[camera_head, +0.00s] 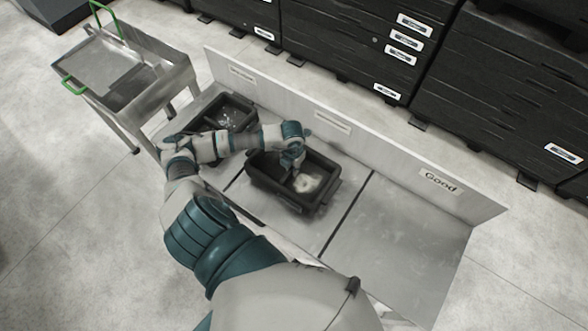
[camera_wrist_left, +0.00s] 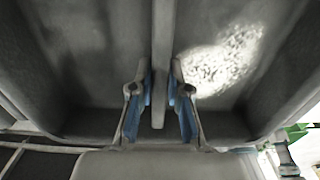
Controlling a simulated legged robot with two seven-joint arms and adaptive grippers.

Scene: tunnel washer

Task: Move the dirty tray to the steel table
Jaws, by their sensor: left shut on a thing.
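A dark tray (camera_head: 272,188) with a whitish patch inside sits on the middle section of the bench. My left gripper (camera_head: 293,163) reaches down into it. In the left wrist view, the blue-padded fingers of my left gripper (camera_wrist_left: 160,95) are shut on the thin divider (camera_wrist_left: 162,45) of the tray, one finger on each side. A pale speckled patch (camera_wrist_left: 220,62) shows in the right compartment. A steel table (camera_head: 150,90) with green handles stands at the upper left, apart from the bench. My right gripper is not in view.
A second dark tray (camera_head: 237,112) sits on the bench's left section, partly behind my arm. The right section (camera_head: 400,235), by the "Good" label (camera_head: 440,181), is bare. A low white panel (camera_head: 345,125) runs along the bench's back. Black cabinets (camera_head: 350,45) stand beyond it.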

